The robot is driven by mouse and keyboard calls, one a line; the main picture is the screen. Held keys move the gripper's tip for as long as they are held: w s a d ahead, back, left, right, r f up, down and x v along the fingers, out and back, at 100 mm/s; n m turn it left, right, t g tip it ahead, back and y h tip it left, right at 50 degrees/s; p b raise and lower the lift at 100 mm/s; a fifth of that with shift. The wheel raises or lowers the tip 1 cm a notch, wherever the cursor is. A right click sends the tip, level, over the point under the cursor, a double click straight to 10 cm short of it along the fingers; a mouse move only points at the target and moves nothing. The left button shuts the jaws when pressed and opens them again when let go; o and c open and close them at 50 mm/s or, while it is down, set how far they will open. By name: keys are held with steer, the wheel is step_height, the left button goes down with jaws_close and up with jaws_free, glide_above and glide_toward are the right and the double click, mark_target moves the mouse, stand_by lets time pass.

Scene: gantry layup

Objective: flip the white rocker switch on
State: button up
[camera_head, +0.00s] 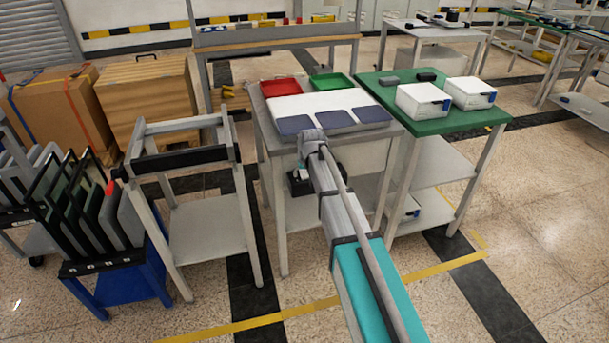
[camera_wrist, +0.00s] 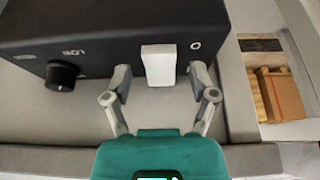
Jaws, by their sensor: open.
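The white rocker switch (camera_wrist: 159,65) is in the upper middle of the wrist view, on a black box (camera_wrist: 100,25). A small white ring mark is to its right, and a black knob (camera_wrist: 62,76) is to its left. My gripper (camera_wrist: 161,80) is open and empty, its fingertips apart on the left and right of the switch. I cannot tell whether they touch the box, or which way the rocker is tilted. In the head view the black box (camera_head: 299,184) is small and partly hidden by my arm, and the switch cannot be made out.
A grey table (camera_head: 262,128) bears a red tray (camera_head: 281,87), a green tray (camera_head: 332,82) and blue-grey pads. A green-topped table (camera_head: 450,122) with white boxes adjoins it on the right. An empty grey frame stand (camera_head: 205,215) is on the left. Open floor lies at front right.

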stand_by(0.3)
jaws_close()
steer(key=shift+w+r+g+p, duration=0.1)
steer(key=shift+w+g+p, duration=0.1)
steer(key=shift+g+p, duration=0.1)
steer(key=shift+g, duration=0.3)
steer(key=shift+s, duration=0.1)
jaws_free()
steer(key=shift+s, duration=0.1)
stand_by(0.5)
